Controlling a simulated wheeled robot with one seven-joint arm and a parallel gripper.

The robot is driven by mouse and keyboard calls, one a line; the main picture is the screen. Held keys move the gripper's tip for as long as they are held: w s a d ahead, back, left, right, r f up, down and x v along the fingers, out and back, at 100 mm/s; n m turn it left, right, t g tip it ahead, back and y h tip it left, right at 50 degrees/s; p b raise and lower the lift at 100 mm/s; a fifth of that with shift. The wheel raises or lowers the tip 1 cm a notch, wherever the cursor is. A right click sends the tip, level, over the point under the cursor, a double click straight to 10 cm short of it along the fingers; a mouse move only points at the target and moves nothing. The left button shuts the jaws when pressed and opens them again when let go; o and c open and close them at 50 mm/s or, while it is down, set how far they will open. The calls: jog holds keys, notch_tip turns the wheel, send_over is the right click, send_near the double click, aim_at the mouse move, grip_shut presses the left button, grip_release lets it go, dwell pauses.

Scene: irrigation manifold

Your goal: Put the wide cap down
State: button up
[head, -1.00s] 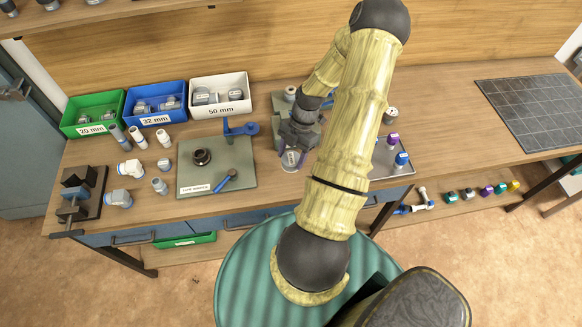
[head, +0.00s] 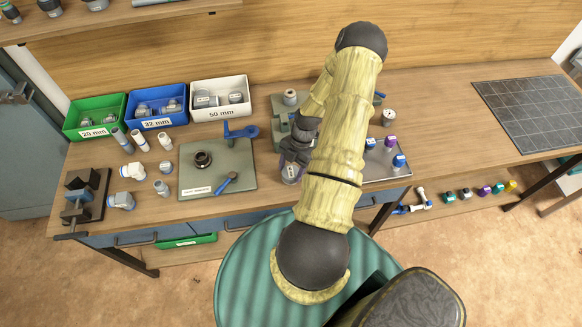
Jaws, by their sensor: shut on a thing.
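The wide cap (head: 289,173) is a grey round piece with a pale label, seen in the head view near the front edge of the workbench (head: 435,125). My arm hides part of the area to the right of the cap. I cannot tell whether the cap touches the bench top.
A grey-green mat (head: 235,157) with a dark ring fitting and blue-handled tools lies left of the cap. Green (head: 94,134), blue (head: 158,123) and white (head: 221,113) bins stand behind. A metal tray (head: 385,172) with coloured valves is to the right.

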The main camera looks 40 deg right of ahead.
jog(key=shift+f, duration=0.15)
jog(key=o, duration=1)
jog(key=b+v, duration=0.4)
jog(key=v, duration=0.8)
jog(key=shift+r, duration=0.2)
